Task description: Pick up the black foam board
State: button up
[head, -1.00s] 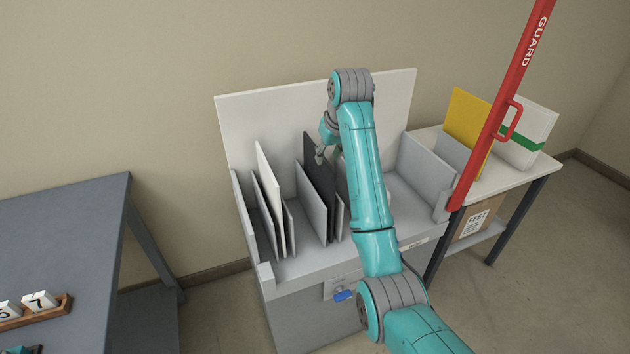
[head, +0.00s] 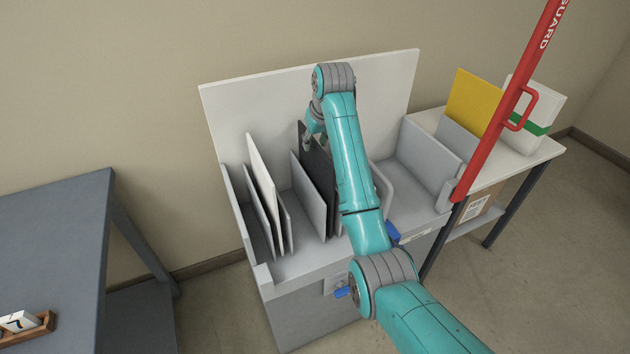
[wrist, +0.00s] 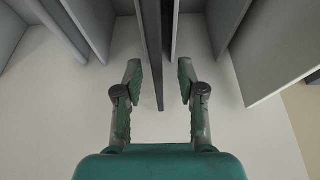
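The black foam board (head: 317,170) stands upright in a slot of the grey rack, between grey dividers. In the wrist view, the board (wrist: 152,50) shows as a thin dark edge between my two fingers. My gripper (wrist: 160,75) is open, with one finger on each side of the board and a gap on both sides. In the head view, my gripper (head: 308,138) is at the board's upper part, partly hidden by my arm. My arm also hides the board's right side.
A white board (head: 262,170) stands in a slot to the left. Grey dividers (head: 308,195) flank the black board closely. A red guard bar (head: 500,120) slants up at the right. Yellow and white boards stand on a side table (head: 535,148). A grey table (head: 60,225) is at the left.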

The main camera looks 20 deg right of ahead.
aim_at(314, 153)
jog(key=shift+x, duration=2.6)
jog(key=shift+s+d+f, duration=0.15)
jog(key=shift+f, duration=0.15)
grip_shut()
